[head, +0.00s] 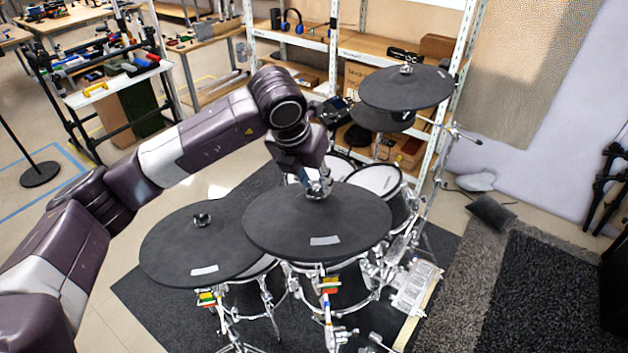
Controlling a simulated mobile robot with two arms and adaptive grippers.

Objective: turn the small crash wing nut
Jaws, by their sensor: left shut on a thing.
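My left gripper (319,187) points down at the centre of the middle black cymbal pad (318,222). It is shut on the wing nut at the top of that pad's stand; the nut itself is mostly hidden by the fingers. A second black pad (170,250) lies to the left, lower, with its own nut (202,219) in plain view. A third pad (407,88) is at the back right, with a nut (406,69) on top. I cannot tell from the picture which pad is the small crash. My right gripper is not in view.
White-rimmed drums (375,180) and chrome stands crowd under and behind the pads. A shelf rack (335,50) stands behind the kit. A dark grey rug (548,295) and open floor lie to the right. A workbench with tools (115,75) is at the back left.

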